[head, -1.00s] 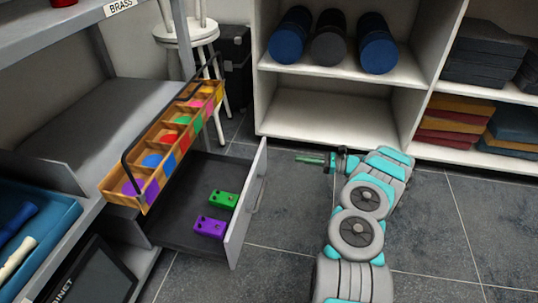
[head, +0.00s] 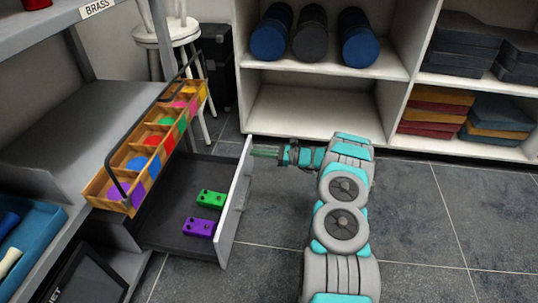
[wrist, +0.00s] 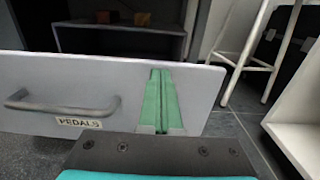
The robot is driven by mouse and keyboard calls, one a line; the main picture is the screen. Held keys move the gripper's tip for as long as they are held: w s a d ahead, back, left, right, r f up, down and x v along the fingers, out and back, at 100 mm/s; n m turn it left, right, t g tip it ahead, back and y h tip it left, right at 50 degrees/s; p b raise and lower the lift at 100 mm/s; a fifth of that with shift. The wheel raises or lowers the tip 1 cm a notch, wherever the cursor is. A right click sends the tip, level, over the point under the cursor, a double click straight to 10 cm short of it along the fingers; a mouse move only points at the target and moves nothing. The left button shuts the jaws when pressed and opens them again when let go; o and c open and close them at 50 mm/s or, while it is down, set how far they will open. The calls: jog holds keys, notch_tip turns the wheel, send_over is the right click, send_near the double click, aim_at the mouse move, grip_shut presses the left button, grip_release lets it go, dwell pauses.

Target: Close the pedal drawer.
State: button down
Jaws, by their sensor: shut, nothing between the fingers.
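The pedal drawer (head: 165,230) is pulled out from the shelf unit in the head view, with a green pedal (head: 211,197) and a purple pedal (head: 199,227) inside. Its grey front (wrist: 40,75) fills much of the wrist view, with a bar handle (wrist: 60,104) and a label reading PEDALS (wrist: 80,122). My gripper (head: 256,153) is shut and empty, at the outer side of the drawer front near its far end. In the wrist view its green fingers (wrist: 160,75) lie together in front of the panel, right of the handle. I cannot tell whether they touch it.
A wooden compartment tray with colored pieces (head: 124,160) overhangs the drawer on the shelf. A white stool (head: 160,38) and a black case (head: 215,65) stand behind. A white shelf unit (head: 300,125) is at the back. Floor right of my arm is clear.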

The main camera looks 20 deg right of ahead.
jog(key=shift+w+a, duration=0.3)
jog(key=shift+a, duration=0.15)
jog(key=b+x, duration=0.8)
jog(key=x, duration=2.2)
jog(key=shift+a, duration=0.15)
jog(key=shift+s+a+r, duration=0.1)
jog(key=shift+a, duration=0.05)
